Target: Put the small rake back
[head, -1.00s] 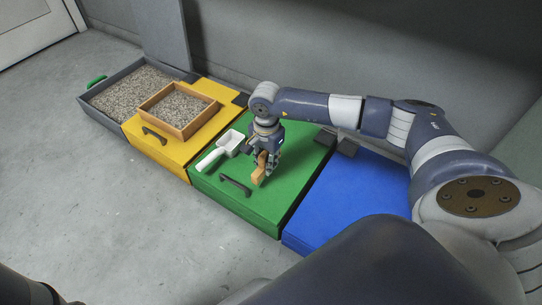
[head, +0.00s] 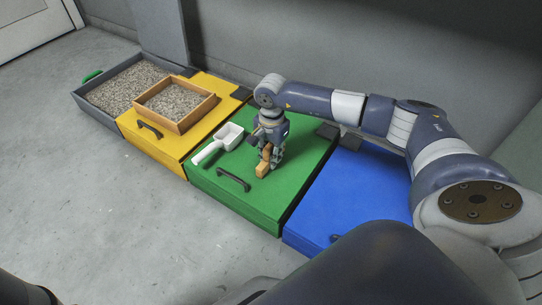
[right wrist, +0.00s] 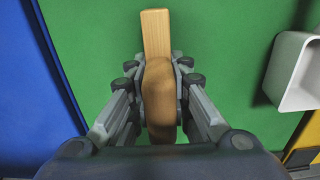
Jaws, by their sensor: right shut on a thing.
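My right gripper (head: 267,158) is over the green lid (head: 230,198), pointing down, and is shut on a light wooden piece (head: 262,171). In the right wrist view the wooden piece (right wrist: 157,35) lies between the two fingers (right wrist: 160,85), with a flat bar at the far end and a rounded part nearer me. I take it to be the small rake; no tines show. I cannot tell whether it touches the lid. A white scoop (head: 230,134) lies on the green lid to the left, apart from the gripper. My left gripper is not in view.
A yellow lid (head: 170,148) carries a wooden tray (head: 181,129) of gravel. A grey gravel box (head: 95,108) stands further left. A blue lid (head: 350,195) is on the right. A black handle (head: 234,180) sits on the green lid near its front. The wall is behind.

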